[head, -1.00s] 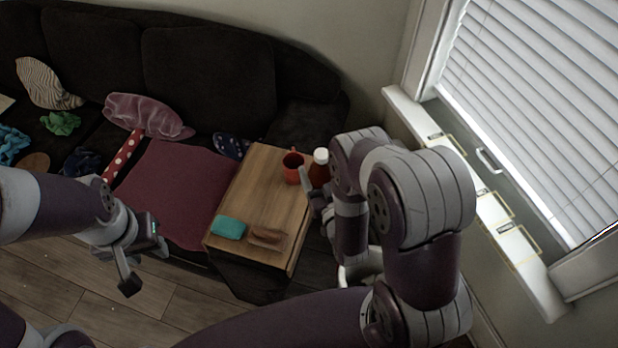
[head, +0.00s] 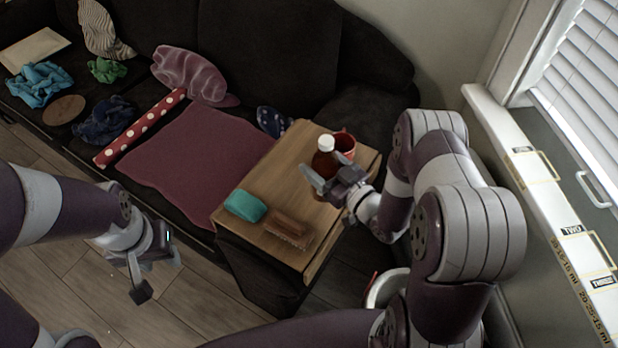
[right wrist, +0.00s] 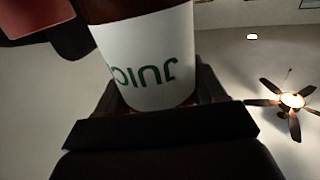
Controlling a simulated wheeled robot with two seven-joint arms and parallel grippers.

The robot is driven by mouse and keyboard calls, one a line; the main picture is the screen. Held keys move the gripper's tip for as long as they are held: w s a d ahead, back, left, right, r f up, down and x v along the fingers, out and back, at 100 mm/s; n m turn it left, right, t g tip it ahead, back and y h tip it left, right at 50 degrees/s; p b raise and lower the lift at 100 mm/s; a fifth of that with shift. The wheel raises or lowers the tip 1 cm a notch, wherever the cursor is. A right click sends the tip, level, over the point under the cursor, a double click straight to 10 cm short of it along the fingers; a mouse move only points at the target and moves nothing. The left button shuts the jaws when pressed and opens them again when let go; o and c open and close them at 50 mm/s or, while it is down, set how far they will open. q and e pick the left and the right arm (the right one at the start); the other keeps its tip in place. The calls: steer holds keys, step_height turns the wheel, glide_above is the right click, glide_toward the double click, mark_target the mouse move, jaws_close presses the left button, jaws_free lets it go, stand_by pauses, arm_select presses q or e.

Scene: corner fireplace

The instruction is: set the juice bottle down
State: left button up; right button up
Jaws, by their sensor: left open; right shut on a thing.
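The juice bottle (head: 323,162), dark red with a white cap, is upright at the far part of the small wooden table (head: 275,185). My right gripper (head: 325,180) is shut on it. The head view does not settle whether its base touches the wood. In the right wrist view the bottle's white label (right wrist: 150,60) sits between the fingers, its print upside down. My left gripper (head: 158,273) is open and empty above the floor at lower left.
A red mug (head: 346,144) stands just behind and right of the bottle. A teal block (head: 245,206) and a brown brush (head: 289,229) lie at the table's near end. The middle of the tabletop is clear. A dark sofa (head: 265,60) stands behind; a windowsill (head: 540,190) is at right.

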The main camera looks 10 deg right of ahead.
step_height(320, 180, down, 6)
steer(key=w+a+b, duration=0.1)
steer(key=w, duration=0.2)
steer(key=shift+a, duration=0.35)
